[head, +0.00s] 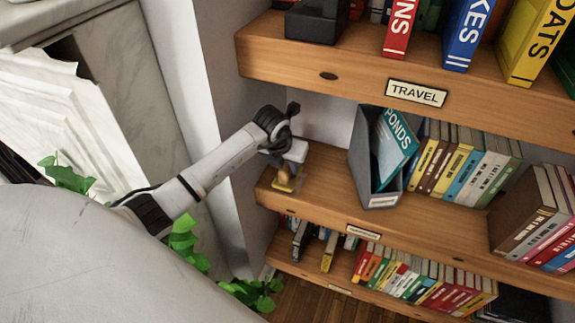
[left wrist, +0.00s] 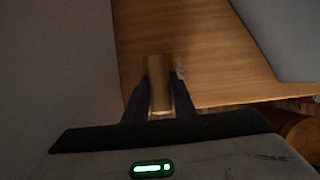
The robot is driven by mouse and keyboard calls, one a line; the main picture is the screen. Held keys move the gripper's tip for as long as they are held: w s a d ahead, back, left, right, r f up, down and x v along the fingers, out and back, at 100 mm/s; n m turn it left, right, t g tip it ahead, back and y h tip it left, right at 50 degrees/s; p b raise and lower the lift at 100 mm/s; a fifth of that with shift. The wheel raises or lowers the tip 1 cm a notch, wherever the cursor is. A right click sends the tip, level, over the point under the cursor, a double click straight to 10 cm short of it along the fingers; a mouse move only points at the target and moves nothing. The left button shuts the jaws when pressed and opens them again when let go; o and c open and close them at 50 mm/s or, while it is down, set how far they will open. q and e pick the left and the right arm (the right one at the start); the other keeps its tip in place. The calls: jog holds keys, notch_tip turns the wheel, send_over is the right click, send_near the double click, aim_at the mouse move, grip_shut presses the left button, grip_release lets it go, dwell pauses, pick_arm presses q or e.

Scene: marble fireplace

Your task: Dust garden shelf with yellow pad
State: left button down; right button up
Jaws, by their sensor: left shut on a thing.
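My left gripper (head: 284,170) reaches in over the left end of the middle wooden shelf (head: 330,190). It is shut on the yellow pad (head: 287,185), which shows low between the fingers, at or just above the board; contact is hard to tell. In the left wrist view the pad (left wrist: 159,80) sits between the two dark fingers, with the bare shelf board (left wrist: 210,60) beyond it. The middle shelf's label (head: 363,232) is too small to read for sure. My right gripper is not in view.
A grey file holder (head: 364,165) with a teal PONDS book (head: 393,145) stands right of the pad, with a row of books beyond. The shelf above is labelled TRAVEL (head: 417,93). A white upright (head: 200,110) is close left. Board between pad and holder is bare.

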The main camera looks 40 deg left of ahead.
pick_arm(q)
jog(key=shift+f+b, duration=0.45)
jog(key=shift+f, duration=0.15)
jog(key=shift+w+d, duration=0.25)
jog(key=shift+d, duration=0.75)
jog(key=shift+w+d, duration=0.25)
jog(key=shift+d, duration=0.7)
jog(key=shift+f, duration=0.1)
jog(key=shift+s+a+f, duration=0.1)
jog(key=shift+s+a, duration=0.2)
jog(key=shift+a, duration=0.7)
jog(key=shift+s+a+f, duration=0.1)
jog(key=shift+s+a, duration=0.15)
jog(key=shift+a, duration=0.7)
jog(key=shift+a+r, duration=0.1)
jog(key=shift+a, duration=0.05)
jog(key=shift+w+d+r, duration=0.1)
jog(key=shift+w+d, duration=0.1)
jog(key=shift+d, duration=0.5)
jog(key=shift+w+d, duration=0.15)
jog(key=shift+d, duration=0.55)
jog(key=shift+w+d+r, duration=0.1)
jog(key=shift+w+d, duration=0.1)
jog(key=shift+d, duration=0.5)
